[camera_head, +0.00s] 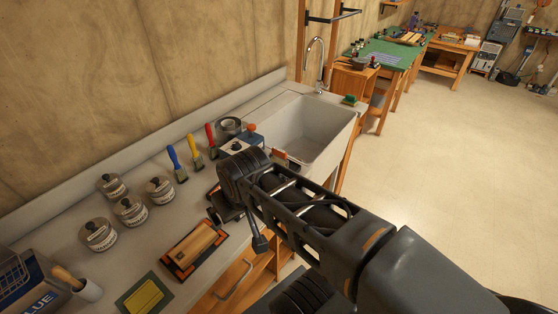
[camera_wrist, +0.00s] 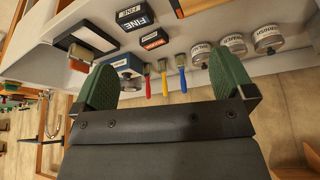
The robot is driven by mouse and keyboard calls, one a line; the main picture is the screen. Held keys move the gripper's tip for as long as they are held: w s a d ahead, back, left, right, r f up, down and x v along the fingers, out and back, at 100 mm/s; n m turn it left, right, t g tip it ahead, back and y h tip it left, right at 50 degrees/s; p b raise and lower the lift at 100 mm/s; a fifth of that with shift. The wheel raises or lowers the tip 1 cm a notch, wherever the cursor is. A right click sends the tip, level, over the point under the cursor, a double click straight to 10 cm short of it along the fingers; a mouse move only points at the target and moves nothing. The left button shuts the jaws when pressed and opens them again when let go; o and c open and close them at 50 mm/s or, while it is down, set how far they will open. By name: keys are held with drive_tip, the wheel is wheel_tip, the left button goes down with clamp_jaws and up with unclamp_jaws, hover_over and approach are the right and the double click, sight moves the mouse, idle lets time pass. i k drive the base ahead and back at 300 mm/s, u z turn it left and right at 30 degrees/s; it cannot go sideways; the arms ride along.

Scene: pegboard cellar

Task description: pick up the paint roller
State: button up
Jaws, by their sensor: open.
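A brown-orange piece with a bit of metal by it (camera_wrist: 80,57) sits at the upper left of the wrist view, at the edge of a black-framed white pad. It may be the paint roller, but I cannot tell for sure. A small brown piece (camera_head: 280,155) beside my arm in the head view may be the same. My gripper (camera_wrist: 164,66) is open and empty, with its green-padded fingers far apart. The suspected roller lies just beyond the left fingertip in that picture. In the head view my own arm hides the fingertips and part of the counter.
Several labelled tins (camera_head: 130,210) and blue, yellow and red brushes (camera_head: 174,158) stand on the counter. A black-and-orange tray (camera_head: 172,268) holds a tan block. A black box marked FINE (camera_wrist: 137,18) lies in the wrist view. The white sink (camera_head: 310,125) is to the right.

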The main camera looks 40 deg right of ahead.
sight(280, 156)
drive_tip(key=z, duration=0.05)
drive_tip(key=k, duration=0.5)
drive_tip(key=z, duration=1.75)
drive_tip(key=i, duration=1.2)
drive_tip(key=u, duration=2.1)
